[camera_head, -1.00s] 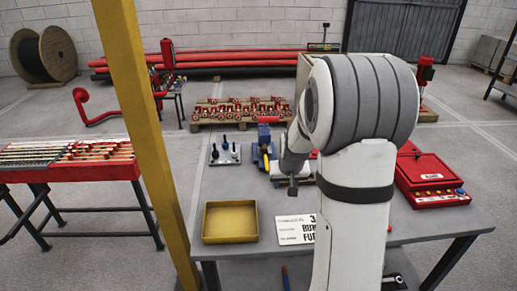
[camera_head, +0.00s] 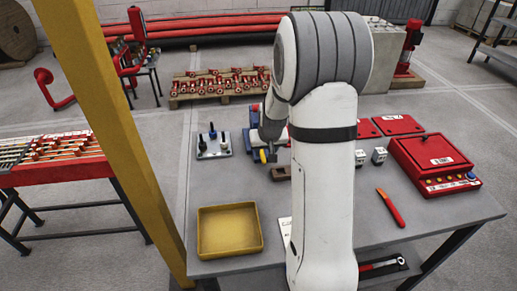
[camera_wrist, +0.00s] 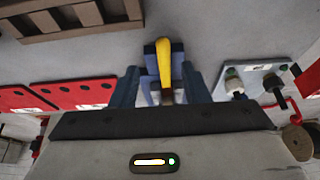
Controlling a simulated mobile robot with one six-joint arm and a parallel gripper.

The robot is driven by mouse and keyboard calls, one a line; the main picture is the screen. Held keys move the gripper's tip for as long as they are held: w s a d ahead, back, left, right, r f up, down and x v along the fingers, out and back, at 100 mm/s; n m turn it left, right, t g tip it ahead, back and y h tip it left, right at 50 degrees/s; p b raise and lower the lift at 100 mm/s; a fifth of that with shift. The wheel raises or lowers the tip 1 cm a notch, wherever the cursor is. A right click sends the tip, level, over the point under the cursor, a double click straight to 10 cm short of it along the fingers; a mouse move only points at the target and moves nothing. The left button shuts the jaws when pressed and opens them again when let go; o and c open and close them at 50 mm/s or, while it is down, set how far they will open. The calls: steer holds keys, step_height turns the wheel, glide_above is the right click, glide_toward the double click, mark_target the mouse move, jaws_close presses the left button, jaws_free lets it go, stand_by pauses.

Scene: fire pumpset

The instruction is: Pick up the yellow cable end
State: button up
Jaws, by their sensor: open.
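A yellow piece (camera_wrist: 164,62), likely the yellow cable end, stands out in the wrist view between my two fingers, with blue parts close around it. In the head view a small yellow tip (camera_head: 263,156) shows beside the dark end of my arm. My gripper (camera_wrist: 162,82) is open, with a blue-grey finger on each side of the yellow piece. I cannot tell whether either finger touches it. A blue fixture (camera_head: 250,141) is partly hidden behind my arm in the head view. The rest of the cable is not clearly visible.
On the grey table are a yellow tray (camera_head: 229,250), a plate with small posts (camera_head: 213,150), a brown block (camera_head: 281,173), a red case (camera_head: 437,158) and a red-handled tool (camera_head: 391,207). A yellow post (camera_head: 113,130) stands at left. The tabletop right of my arm has free room.

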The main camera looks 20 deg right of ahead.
mark_target(263, 156)
steer(key=x, duration=0.3)
steer(key=shift+w+a+f, duration=0.1)
steer(key=shift+w+a, duration=0.1)
steer(key=shift+w, duration=0.2)
steer(key=shift+w+f+p, duration=0.25)
steer(key=shift+f+p, duration=0.05)
steer(key=shift+f, duration=0.2)
jaws_close()
